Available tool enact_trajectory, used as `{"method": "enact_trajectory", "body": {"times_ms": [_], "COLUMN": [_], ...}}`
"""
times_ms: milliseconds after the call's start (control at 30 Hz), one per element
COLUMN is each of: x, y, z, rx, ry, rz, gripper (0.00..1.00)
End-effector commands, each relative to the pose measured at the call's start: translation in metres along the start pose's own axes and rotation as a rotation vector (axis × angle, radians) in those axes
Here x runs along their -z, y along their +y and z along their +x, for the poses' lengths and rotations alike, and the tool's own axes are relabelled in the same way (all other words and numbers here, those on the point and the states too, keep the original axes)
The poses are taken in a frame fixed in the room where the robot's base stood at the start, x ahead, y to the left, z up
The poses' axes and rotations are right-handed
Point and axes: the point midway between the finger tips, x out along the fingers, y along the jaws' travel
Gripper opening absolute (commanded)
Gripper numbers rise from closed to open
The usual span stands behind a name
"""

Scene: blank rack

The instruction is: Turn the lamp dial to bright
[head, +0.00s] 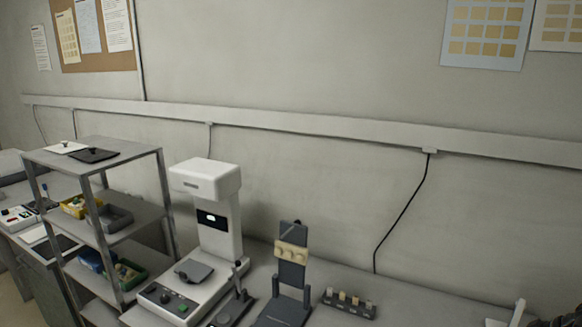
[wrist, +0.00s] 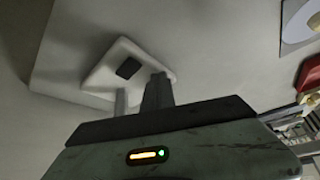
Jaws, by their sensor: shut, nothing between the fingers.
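A white device (head: 216,235) with an overhanging head and a small lit display stands on the bench in the head view. Its base carries a dark round knob (head: 165,297) and a green button (head: 183,308). I cannot tell whether this knob is the lamp dial or how it is set. My gripper (wrist: 141,98) is shut and empty in the wrist view. Beyond its fingers is a pale square plate (wrist: 98,78) with a dark square patch (wrist: 128,68). I cannot tell whether the fingers touch the plate.
A grey shelf rack (head: 118,239) with bins stands left of the white device. A dark upright stand (head: 290,274) and a low dark block with several pegs (head: 349,303) sit to its right. A red object (wrist: 309,74) is at the wrist view's right edge.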

Motion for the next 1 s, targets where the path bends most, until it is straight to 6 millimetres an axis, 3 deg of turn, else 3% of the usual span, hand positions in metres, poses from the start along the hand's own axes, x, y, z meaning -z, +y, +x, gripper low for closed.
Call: {"method": "enact_trajectory", "body": {"times_ms": [1000], "x": [-0.005], "y": [0.012], "z": [-0.003], "rx": [-0.001], "ry": [0.003], "rz": [0.001], "gripper": [0.0]}}
